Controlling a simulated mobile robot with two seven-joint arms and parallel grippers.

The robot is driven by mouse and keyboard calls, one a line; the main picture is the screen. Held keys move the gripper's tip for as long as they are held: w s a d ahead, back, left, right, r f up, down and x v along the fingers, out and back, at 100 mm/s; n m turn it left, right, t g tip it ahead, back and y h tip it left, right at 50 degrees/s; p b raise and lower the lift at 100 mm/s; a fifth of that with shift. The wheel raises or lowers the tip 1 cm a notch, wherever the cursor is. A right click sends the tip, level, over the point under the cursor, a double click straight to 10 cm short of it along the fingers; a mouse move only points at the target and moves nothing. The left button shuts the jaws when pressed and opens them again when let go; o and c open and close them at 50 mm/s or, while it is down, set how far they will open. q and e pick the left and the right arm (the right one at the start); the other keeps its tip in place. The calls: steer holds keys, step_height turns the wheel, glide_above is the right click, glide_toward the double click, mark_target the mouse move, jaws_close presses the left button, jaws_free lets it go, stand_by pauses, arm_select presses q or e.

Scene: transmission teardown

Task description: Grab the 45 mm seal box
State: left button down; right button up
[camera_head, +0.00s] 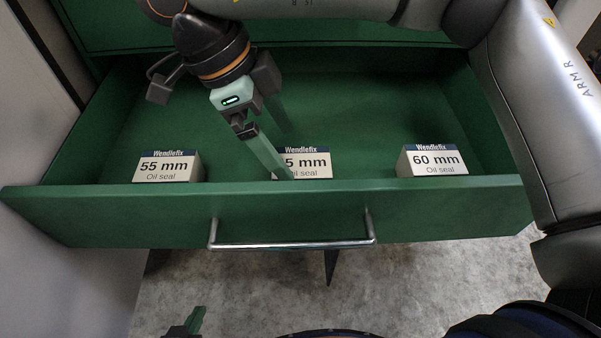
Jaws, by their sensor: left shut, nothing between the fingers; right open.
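Three Wendlefix oil seal boxes stand in the open green drawer. The middle box (312,164) reads "5 mm"; its first digit is hidden behind a finger of my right gripper (288,154). That gripper reaches down into the drawer, open, one finger crossing in front of the left end of the middle box and the other further back. I cannot tell whether it touches the box. My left gripper (195,321) shows only partly at the bottom edge, shut and empty, well below the drawer.
The 55 mm box (168,168) stands on the left and the 60 mm box (432,161) on the right, both near the front wall of the drawer (110,212). A metal handle (290,244) runs along the front. The drawer floor behind the boxes looks clear.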

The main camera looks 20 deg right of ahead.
mark_target(299, 161)
steer(key=shift+d+x, duration=0.15)
steer(key=shift+x, duration=1.4)
steer(key=shift+d+x, duration=0.15)
steer(key=shift+x, duration=1.4)
steer(key=shift+r, duration=0.1)
steer(key=shift+c, duration=0.4)
steer(key=c, duration=1.3)
steer(key=shift+o, duration=0.2)
steer(key=shift+r, duration=0.1)
